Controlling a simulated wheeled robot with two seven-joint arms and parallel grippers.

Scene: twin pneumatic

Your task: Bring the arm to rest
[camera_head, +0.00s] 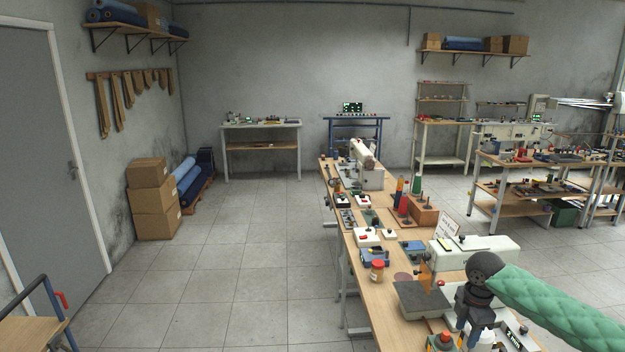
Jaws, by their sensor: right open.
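My right arm, in a green quilted sleeve (555,305), comes in from the lower right. Its dark wrist joint (486,268) is over the near end of the long wooden workbench (375,285). My right gripper (470,335) hangs below the wrist, pointing down, low in the picture beside a grey flat plate. Its fingers are small and partly lost among the things behind them; I see nothing held in it. My left arm and gripper are not in view.
Tiled floor (245,260) lies clear to the left. Stacked cartons (154,212) stand by the wall, and a cart (35,325) is at lower left.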

